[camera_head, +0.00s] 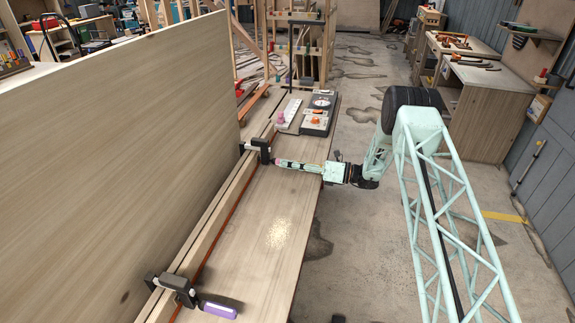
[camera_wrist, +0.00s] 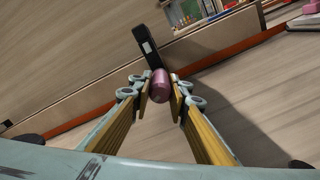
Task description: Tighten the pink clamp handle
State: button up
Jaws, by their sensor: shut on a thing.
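The pink clamp handle (camera_wrist: 161,86) points towards the wrist camera, between the two yellow-padded fingers of my gripper (camera_wrist: 161,96). My gripper is shut on this handle. The handle's black clamp (camera_wrist: 149,47) stands behind it in the wrist view. In the head view the same clamp (camera_head: 259,150) grips the wooden strip at the foot of the tall panel, and my gripper (camera_head: 288,164) reaches it from the right, over the bench. The fingers mostly hide the handle there.
A second black clamp (camera_head: 174,287) with a purple handle (camera_head: 217,309) sits nearer on the same strip. The tall wooden panel (camera_head: 120,150) closes off the left. A dark case (camera_head: 319,113) and a pale tray (camera_head: 290,114) lie on the bench's far end. The bench top (camera_head: 250,235) between the clamps is clear.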

dwell(0.4)
jog(key=o, duration=0.8)
jog(key=shift+o, duration=0.2)
jog(key=shift+d, duration=0.2)
jog(key=shift+s+d, duration=0.35)
jog(key=shift+d, duration=1.55)
jog(key=shift+s+d, duration=0.4)
jog(key=shift+d, duration=1.55)
jog(key=shift+s+d, duration=0.35)
jog(key=shift+d, duration=1.55)
